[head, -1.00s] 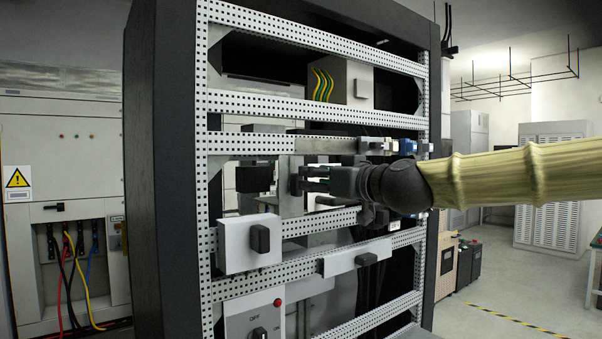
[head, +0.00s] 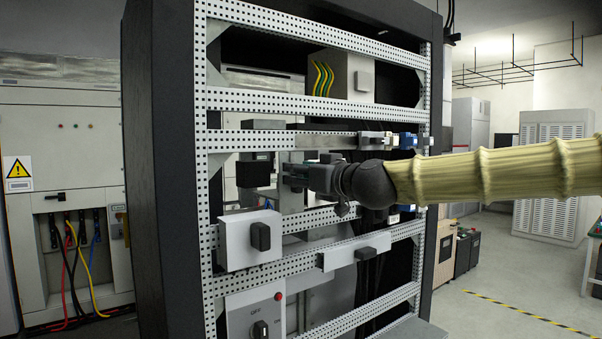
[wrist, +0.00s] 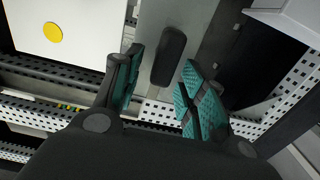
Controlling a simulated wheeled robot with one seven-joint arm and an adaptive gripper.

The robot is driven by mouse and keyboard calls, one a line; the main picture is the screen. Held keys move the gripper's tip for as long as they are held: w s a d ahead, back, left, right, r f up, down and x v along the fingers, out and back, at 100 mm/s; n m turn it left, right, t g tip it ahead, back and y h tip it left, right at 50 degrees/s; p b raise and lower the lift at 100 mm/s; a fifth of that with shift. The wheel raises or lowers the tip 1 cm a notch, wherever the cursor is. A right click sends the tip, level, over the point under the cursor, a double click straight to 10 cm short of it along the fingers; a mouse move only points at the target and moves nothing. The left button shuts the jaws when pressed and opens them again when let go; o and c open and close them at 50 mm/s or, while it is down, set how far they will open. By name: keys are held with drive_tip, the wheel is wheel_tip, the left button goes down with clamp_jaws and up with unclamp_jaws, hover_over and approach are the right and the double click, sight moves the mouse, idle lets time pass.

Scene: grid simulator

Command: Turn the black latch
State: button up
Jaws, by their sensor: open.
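The black latch (wrist: 168,56) is an upright oblong handle on a grey metal plate (wrist: 205,40) in the wrist view. My gripper (wrist: 162,82) is open, its two teal-padded fingers on either side of the latch with a gap to each. How far the fingertips reach past the latch is hard to tell. In the head view my gripper (head: 296,178) is at the middle of the rack, in front of the grey plate (head: 292,206). There the latch is mostly hidden by the fingers.
The perforated rack (head: 290,108) surrounds the spot. Below are a white box (head: 235,250) with a black knob (head: 260,236), and another knob (head: 365,253) on a white panel. A black block (head: 254,172) lies left of my gripper. A white box with a yellow button (wrist: 52,32) shows in the wrist view.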

clamp_jaws()
drive_tip(key=shift+f+m+b, duration=0.1)
drive_tip(key=shift+m+b, duration=0.2)
drive_tip(key=shift+b, duration=0.1)
drive_tip(key=m+b, duration=0.3)
drive_tip(key=shift+w+d+f+m, duration=0.15)
drive_tip(key=shift+w+d+m, duration=0.05)
drive_tip(key=shift+d+m, duration=0.15)
drive_tip(key=shift+w+d+f+m+b, duration=0.2)
drive_tip(key=shift+m+b, duration=1.15)
drive_tip(key=shift+m, duration=0.9)
drive_tip(key=shift+w+d+f+m+b, duration=0.15)
drive_tip(key=shift+f+m+b, duration=0.2)
drive_tip(key=shift+m+b, duration=1.5)
drive_tip(key=shift+w+d+f+m+b, duration=0.2)
drive_tip(key=shift+m+b, duration=0.7)
drive_tip(key=shift+m, duration=1.75)
drive_tip(key=shift+s+f, duration=0.1)
drive_tip(key=shift+s, duration=0.05)
